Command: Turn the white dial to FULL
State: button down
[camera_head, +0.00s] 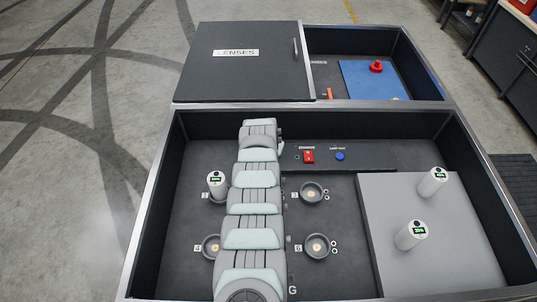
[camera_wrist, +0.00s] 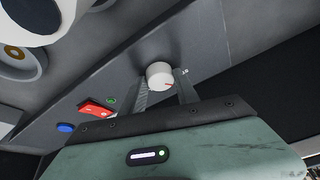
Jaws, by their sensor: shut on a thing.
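The white dial (camera_wrist: 160,74) is a short round knob with a small red mark on its lower right. It sits on the dark grey panel (camera_wrist: 105,72) in the wrist view. My gripper (camera_wrist: 161,82) is shut on it, with one finger on each side. A small white marking (camera_wrist: 185,71) shows at the right of the dial, by the right finger. I cannot read the word FULL anywhere. In the head view my arm covers the dial and my gripper.
A red rocker switch (camera_head: 308,156) and a blue button (camera_head: 340,156) are on the panel strip. Round sockets (camera_head: 312,192) are below it. A closed black lid (camera_head: 240,75) lies behind.

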jog(key=shift+a+f+m+b, duration=0.1)
jog(key=shift+f+m+b, duration=0.1)
jog(key=shift+m+b, duration=0.15)
jog(key=shift+r+m+h, duration=0.15)
jog(key=shift+m+h, duration=0.15)
jog(key=shift+m, duration=0.05)
jog(key=c, duration=0.9)
grip_release()
jog(key=shift+r, duration=0.15)
jog(key=p+v, duration=0.3)
jog(key=p, duration=0.2)
jog(key=shift+r, duration=0.35)
jog(key=shift+p+v, duration=0.9)
jog(key=shift+v, duration=0.25)
jog(key=shift+p+v, duration=0.8)
jog(key=shift+v, duration=1.5)
